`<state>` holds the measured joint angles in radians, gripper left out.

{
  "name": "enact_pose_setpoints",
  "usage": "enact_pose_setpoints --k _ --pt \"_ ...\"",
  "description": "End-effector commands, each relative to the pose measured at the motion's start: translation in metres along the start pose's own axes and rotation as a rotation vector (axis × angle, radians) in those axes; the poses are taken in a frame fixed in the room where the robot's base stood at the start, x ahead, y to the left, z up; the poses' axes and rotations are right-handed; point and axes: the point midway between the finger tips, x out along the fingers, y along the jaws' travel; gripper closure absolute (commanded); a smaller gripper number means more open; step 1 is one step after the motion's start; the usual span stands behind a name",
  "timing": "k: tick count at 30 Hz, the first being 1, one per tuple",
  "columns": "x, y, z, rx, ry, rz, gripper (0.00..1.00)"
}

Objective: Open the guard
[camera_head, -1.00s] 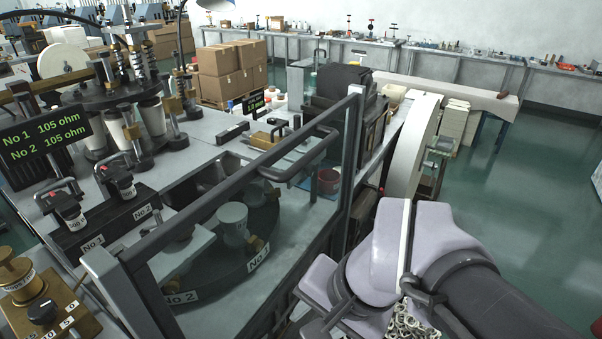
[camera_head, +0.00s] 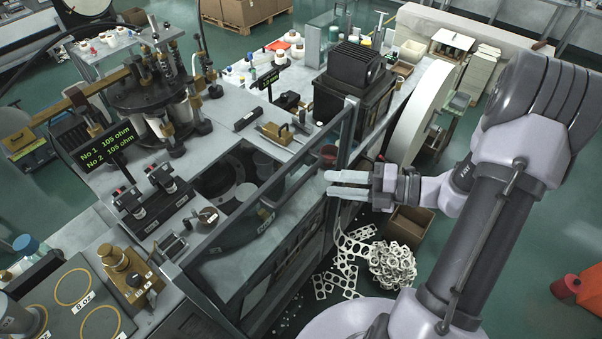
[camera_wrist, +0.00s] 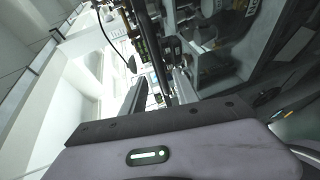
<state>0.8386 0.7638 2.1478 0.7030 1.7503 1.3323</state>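The guard (camera_head: 233,234) is a dark-framed clear panel standing upright along the front edge of the machine. Its right post (camera_head: 347,135) rises near the black box unit. The cup turntable (camera_head: 222,180) lies behind the panel. My gripper (camera_head: 328,184) is in front of the guard's right part, its two pale fingers pointing left with a gap between them. It appears empty; I cannot tell whether it touches the frame. In the wrist view the fingers (camera_wrist: 157,92) are apart, with a dark bar running up between them. The guard's handle is not clear now.
A scrap heap of punched white sheets (camera_head: 392,265) and a cardboard box (camera_head: 409,226) lie on the floor below my gripper. A large pale wheel (camera_head: 420,110) stands to the right of the machine.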

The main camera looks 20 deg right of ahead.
Motion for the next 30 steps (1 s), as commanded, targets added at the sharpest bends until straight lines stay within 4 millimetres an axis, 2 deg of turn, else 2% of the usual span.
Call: enact_pose_setpoints --k 3,9,14,22,27,30 --pt "0.034 0.002 -0.002 0.001 0.006 -0.001 0.64" --pt "0.074 0.001 -0.001 -0.001 0.004 -0.001 0.64" --pt "0.087 0.001 -0.001 -0.003 0.002 -0.001 0.64" --pt "0.089 0.0 -0.001 -0.003 0.001 -0.001 0.64" --pt "0.089 0.0 -0.001 -0.003 0.001 -0.001 0.97" --pt "0.089 0.001 -0.001 -0.003 0.001 -0.001 1.0"
